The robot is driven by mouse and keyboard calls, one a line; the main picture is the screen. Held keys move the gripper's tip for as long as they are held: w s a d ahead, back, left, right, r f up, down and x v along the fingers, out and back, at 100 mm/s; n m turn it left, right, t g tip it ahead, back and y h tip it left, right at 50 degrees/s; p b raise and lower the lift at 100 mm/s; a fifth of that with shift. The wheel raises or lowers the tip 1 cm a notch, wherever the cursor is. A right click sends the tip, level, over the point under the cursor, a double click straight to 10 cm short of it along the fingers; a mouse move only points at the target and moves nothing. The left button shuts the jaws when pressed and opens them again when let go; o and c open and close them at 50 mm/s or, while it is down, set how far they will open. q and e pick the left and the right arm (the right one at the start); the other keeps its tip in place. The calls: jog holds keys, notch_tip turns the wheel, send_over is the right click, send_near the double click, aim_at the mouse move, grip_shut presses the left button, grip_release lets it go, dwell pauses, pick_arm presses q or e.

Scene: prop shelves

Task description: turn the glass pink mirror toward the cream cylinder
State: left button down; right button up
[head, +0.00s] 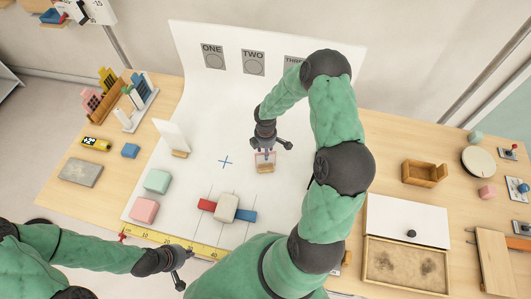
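A small pink panel on a wooden base (265,168), which looks like the glass pink mirror, stands on the white sheet. My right gripper (270,147) is just above and behind it, its fingers spread; I cannot tell whether they touch it. The arm and gripper hide part of the area around it. A cream rounded piece (227,207), perhaps the cream cylinder, sits nearer the front between a red block (207,205) and a blue block (246,216). My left gripper (187,268) is open and empty near the front edge, by the yellow ruler.
A white panel on a wooden base (172,136) stands left of the mirror. Green (157,181) and pink (144,209) blocks lie at the left. A yellow ruler (170,241) runs along the front. A wooden tray (405,263) is at the right. The sheet around the blue cross is clear.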

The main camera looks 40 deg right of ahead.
notch_tip(320, 180, up, 9)
dwell(0.3)
